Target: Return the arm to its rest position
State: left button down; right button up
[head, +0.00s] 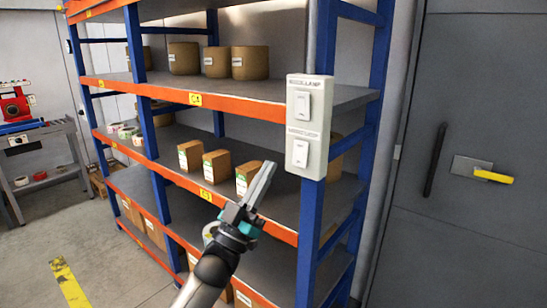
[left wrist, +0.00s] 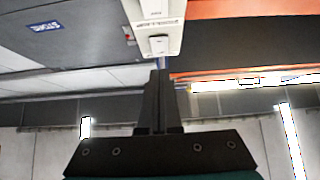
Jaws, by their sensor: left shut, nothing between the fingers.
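My left gripper (head: 262,182) is raised in front of the shelf rack, its fingers pointing up and to the right. Its two fingers lie together with nothing between them. In the left wrist view the closed fingers (left wrist: 160,78) point toward a white switch box (left wrist: 157,25). In the head view this switch box (head: 309,127) is fixed to a blue rack post and carries two rocker switches, one above the other. The fingertips appear below and left of the box; I cannot tell the exact gap. My right gripper is not in view.
The rack has orange beams (head: 187,97) and blue posts, with boxes (head: 216,164) and brown rolls (head: 250,62) on its shelves. A grey door (head: 470,130) with a yellow handle stands at the right. A bench (head: 40,135) with a red device is at the left.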

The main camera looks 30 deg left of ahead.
pick_arm(q)
jog(key=shift+s+f, duration=0.2)
jog(key=shift+f, duration=0.15)
dwell(0.3)
